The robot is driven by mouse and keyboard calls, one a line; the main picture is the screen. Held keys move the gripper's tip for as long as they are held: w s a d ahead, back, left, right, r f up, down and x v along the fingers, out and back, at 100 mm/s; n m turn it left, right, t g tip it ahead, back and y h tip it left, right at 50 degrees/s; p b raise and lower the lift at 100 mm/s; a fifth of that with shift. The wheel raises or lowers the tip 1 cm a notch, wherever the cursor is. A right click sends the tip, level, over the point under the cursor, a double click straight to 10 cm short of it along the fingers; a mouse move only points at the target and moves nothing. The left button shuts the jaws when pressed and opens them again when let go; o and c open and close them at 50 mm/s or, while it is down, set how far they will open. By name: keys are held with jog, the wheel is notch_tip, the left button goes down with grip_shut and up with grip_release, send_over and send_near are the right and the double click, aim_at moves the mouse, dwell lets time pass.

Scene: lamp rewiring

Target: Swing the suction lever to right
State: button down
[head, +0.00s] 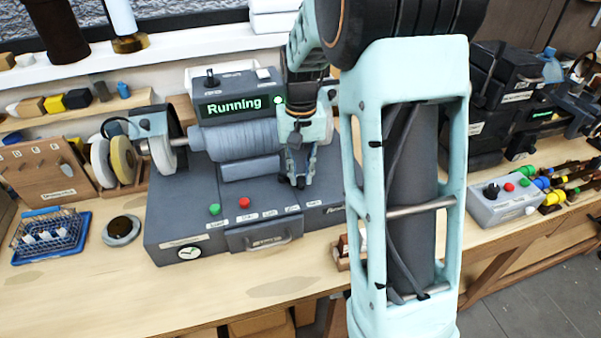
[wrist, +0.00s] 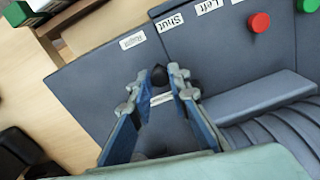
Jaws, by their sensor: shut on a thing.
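The suction lever's black knob (wrist: 160,73) shows between my fingertips in the wrist view, on the grey top of the polishing machine (head: 195,232). My gripper (head: 299,182) points down at the machine's front deck. In the wrist view my gripper (wrist: 162,80) is shut on the knob, one finger on each side. The label "Right" (wrist: 132,40) lies just beyond the knob, with "Shut" (wrist: 171,22) and "Left" (wrist: 207,6) further along the row. The fingers hide most of the lever in the head view.
The machine's display (head: 235,106) reads "Running". A red button (head: 244,203) and a green button (head: 214,210) sit left of my gripper. The grey motor housing (head: 235,140) is close behind it. A blue wire basket (head: 50,235) stands at the far left.

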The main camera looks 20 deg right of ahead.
aim_at(302, 177)
jog(key=c, duration=1.8)
grip_release()
jog(key=shift+r, duration=0.15)
notch_tip(302, 177, up, 12)
jog(key=shift+f, duration=0.1)
jog(key=shift+d, duration=0.15)
